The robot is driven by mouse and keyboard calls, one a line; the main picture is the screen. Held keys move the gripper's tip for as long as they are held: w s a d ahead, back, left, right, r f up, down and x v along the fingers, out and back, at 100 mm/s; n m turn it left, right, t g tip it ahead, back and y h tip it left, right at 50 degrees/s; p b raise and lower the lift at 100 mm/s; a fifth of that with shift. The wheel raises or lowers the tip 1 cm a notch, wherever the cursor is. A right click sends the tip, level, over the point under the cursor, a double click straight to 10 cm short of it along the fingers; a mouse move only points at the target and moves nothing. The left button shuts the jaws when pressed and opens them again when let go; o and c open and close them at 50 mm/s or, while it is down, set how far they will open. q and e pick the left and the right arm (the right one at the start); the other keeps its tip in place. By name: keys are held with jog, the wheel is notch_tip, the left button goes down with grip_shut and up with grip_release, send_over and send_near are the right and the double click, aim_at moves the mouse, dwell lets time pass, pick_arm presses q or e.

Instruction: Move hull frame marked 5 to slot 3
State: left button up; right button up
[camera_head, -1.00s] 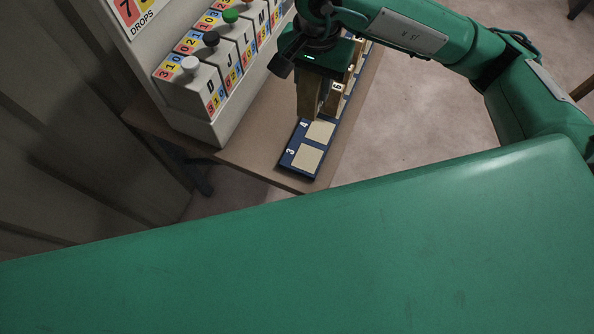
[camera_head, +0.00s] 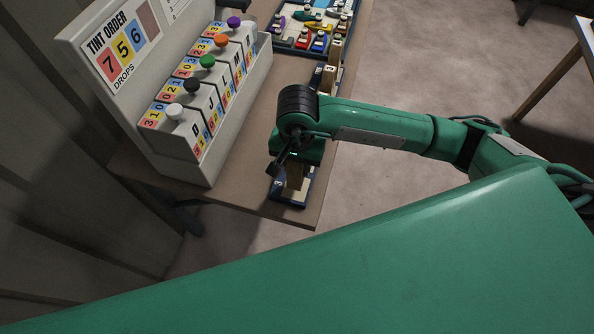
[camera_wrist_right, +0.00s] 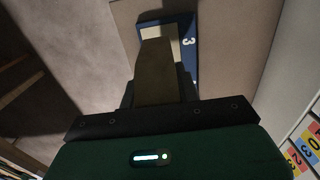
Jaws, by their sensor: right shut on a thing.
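My right gripper (camera_head: 297,166) is over the near end of the blue slot board (camera_head: 300,200), shut on a tan hull frame (camera_head: 294,182). The frame's number is not visible. In the right wrist view the frame (camera_wrist_right: 156,75) stands out from the dark jaws over a pale slot pad (camera_wrist_right: 152,32), with the white mark 3 (camera_wrist_right: 187,42) beside it. I cannot tell whether the frame touches the board. Another wooden frame (camera_head: 329,72) stands farther up the board. My left gripper is not in view.
A pale dispenser cabinet (camera_head: 215,125) with coloured knobs stands left of the board on the brown table (camera_head: 246,190). A dark tray (camera_head: 283,40) of small boats lies at the far end. Another table (camera_head: 580,50) is at the right. The front table edge is close to the gripper.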

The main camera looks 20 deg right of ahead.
aim_at(297, 176)
notch_tip(297, 176, down, 4)
jog(key=shift+f+p, duration=0.2)
jog(key=shift+p, duration=0.3)
jog(key=shift+f, duration=0.25)
jog(key=shift+f+b, duration=0.2)
jog(key=shift+b, duration=0.1)
jog(key=o, duration=1)
jog(key=shift+r, duration=0.1)
